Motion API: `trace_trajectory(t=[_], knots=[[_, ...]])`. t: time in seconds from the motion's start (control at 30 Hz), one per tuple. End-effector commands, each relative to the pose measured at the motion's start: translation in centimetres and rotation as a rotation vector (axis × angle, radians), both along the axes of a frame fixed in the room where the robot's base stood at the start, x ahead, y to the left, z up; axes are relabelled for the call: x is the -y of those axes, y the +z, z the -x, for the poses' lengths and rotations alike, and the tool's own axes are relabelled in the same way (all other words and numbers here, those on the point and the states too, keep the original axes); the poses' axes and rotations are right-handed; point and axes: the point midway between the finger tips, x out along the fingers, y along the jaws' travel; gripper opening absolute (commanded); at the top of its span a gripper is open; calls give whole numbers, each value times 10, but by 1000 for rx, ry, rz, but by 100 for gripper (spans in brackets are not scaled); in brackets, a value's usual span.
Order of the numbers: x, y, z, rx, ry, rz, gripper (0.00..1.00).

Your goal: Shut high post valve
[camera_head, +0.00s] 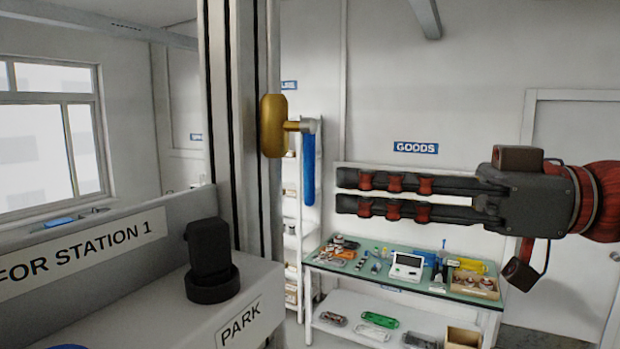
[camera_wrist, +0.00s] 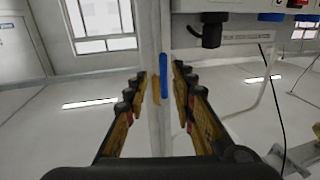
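The valve has a brass body (camera_head: 274,126) on the tall grey post (camera_head: 240,90). Its blue lever handle (camera_head: 309,165) hangs straight down from a short stem on the right of the body. My gripper (camera_head: 340,191) is open and empty, with its fingers pointing left toward the handle. In the head view the fingertips stop a little to the right of the handle's lower part. In the wrist view the blue handle (camera_wrist: 164,76) and brass body (camera_wrist: 156,91) show in the gap between the fingertips (camera_wrist: 158,76). I see no contact.
A grey station with a PARK label (camera_head: 240,322) and a black upright device (camera_head: 209,262) stands at front left. A green-topped goods table (camera_head: 400,280) with many parts is behind and below my gripper. A white shelf (camera_head: 292,220) stands behind the post.

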Motion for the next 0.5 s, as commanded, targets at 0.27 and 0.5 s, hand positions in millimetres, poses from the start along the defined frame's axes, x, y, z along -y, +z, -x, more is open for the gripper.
trace_trajectory(t=[0.27, 0.5], knots=[[-37, 2, -5, -1, 4, 1, 26], [-57, 1, -9, 0, 2, 1, 26]])
